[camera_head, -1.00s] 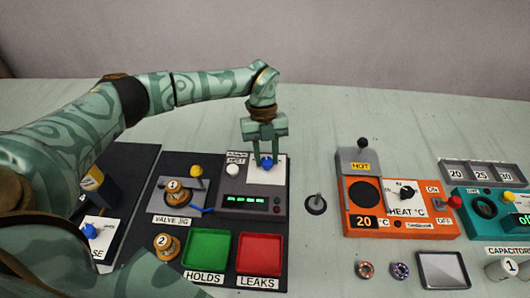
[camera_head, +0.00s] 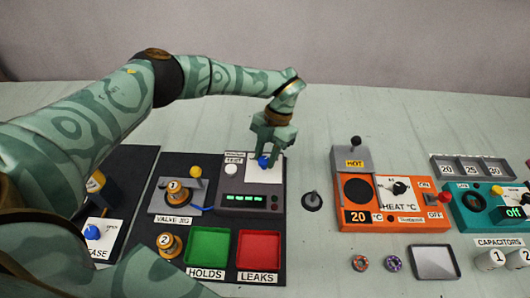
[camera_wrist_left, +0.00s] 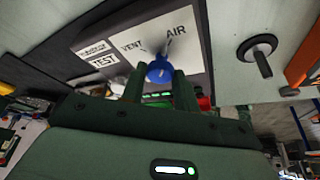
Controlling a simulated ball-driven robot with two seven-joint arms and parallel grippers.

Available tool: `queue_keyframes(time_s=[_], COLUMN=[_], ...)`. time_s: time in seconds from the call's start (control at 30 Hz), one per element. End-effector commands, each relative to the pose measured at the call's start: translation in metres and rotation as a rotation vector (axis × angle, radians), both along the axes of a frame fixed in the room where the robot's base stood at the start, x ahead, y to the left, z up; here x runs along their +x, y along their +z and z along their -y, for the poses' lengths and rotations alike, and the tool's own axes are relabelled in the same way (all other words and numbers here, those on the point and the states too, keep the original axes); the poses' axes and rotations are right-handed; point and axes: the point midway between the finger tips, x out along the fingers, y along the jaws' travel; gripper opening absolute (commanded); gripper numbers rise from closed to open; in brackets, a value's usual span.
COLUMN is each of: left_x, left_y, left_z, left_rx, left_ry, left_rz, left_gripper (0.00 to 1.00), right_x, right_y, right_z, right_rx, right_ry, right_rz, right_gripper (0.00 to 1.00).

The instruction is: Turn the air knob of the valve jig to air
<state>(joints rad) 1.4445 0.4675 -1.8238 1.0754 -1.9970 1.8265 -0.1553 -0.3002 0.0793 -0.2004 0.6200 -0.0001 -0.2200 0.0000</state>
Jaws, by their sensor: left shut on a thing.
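The blue air knob (camera_head: 263,161) stands on a white plate (camera_head: 252,176) at the back right of the valve jig's panel. In the left wrist view the knob (camera_wrist_left: 159,70) sits between my fingertips, below the printed words VENT and AIR. My left gripper (camera_head: 264,157) reaches down from above and is shut on the knob. The fingers partly cover it, and I cannot tell exactly which word it points to. The valve jig (camera_head: 173,209) lies to the left, with a brass part marked 1 (camera_head: 175,190) on it. My right gripper is not in view.
A grey box with a green display (camera_head: 243,198) is just in front of the knob. Green (camera_head: 208,246) and red (camera_head: 258,249) trays lie nearer. A small black lever (camera_head: 311,199) and an orange heater (camera_head: 390,218) stand to the right. Bare table lies behind.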

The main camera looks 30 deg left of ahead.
Motion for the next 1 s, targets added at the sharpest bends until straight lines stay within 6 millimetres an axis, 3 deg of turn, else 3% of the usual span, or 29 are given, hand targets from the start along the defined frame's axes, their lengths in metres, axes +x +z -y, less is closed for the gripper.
queue_keyframes(time_s=[0.4, 0.9, 0.93, 1.0], left_x=[0.0011, 0.0009, 0.0009, 0.0007], left_y=[0.0015, 0.0007, 0.0007, 0.0006], left_z=[0.0011, 0.0012, 0.0012, 0.0012], left_rx=[0.001, 0.000, 0.000, 0.000], left_ry=[-0.158, -0.173, -0.173, -0.173], left_rz=[0.005, 0.004, 0.005, 0.004], left_gripper=[0.08, 0.08, 0.39, 0.51], right_x=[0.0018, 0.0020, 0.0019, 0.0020], right_y=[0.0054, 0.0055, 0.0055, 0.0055], right_z=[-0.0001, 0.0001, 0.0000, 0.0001], right_rx=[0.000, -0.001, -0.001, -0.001], right_ry=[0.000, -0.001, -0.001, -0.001], right_rz=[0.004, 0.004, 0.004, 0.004], right_gripper=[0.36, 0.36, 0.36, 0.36])
